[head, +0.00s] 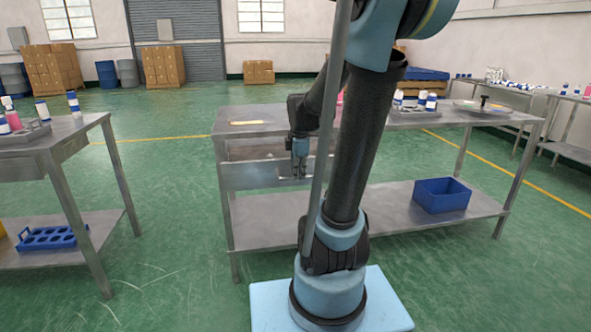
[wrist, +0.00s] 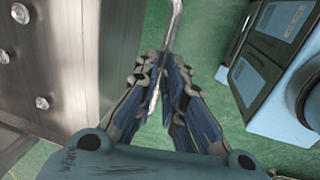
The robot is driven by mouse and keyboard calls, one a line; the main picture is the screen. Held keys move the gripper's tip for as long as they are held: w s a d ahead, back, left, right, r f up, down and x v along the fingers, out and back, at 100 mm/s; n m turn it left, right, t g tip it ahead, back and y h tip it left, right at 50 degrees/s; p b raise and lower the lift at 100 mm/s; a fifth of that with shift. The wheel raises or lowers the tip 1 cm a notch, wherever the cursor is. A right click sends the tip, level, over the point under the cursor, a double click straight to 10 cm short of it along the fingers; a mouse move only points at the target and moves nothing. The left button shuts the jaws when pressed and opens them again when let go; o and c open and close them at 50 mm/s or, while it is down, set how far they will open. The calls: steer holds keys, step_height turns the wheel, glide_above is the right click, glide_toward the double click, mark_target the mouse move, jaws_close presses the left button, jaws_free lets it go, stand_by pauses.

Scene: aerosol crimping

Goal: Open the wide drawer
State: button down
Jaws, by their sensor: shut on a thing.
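The wide drawer (head: 250,178) is a grey metal drawer under the left part of the steel workbench. Its front stands out from the bench, and a dark gap shows above it, so it appears partly open. My gripper (head: 299,174) is at the drawer front, pointing down. In the wrist view, my gripper (wrist: 168,75) is shut on a thin metal handle bar (wrist: 177,25), which runs between the blue-padded fingers. A metal panel (wrist: 45,75) with round bolt heads lies to the left of the fingers. My arm hides the drawer's right side in the head view.
The workbench top (head: 235,115) carries small bottles on its right part. A blue bin (head: 441,195) stands on the lower shelf. Another table (head: 60,135) is at the left. Green floor (head: 175,210) is clear between the two tables.

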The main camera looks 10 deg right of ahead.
steer(key=shift+s, duration=0.75)
steer(key=c, duration=1.7)
jaws_free()
steer(key=shift+r, duration=0.1)
steer(key=shift+s+r, duration=0.35)
steer(key=shift+r, duration=1.6)
steer(key=shift+s+r, duration=0.4)
steer(key=shift+r, duration=1.5)
steer(key=shift+s+r, duration=0.35)
steer(key=shift+r, duration=1.6)
steer(key=s+f+m, duration=1.6)
steer(key=f+m, duration=0.1)
steer(key=shift+s+d+m, duration=0.1)
steer(key=shift+d+m, duration=0.05)
steer(key=shift+m, duration=0.15)
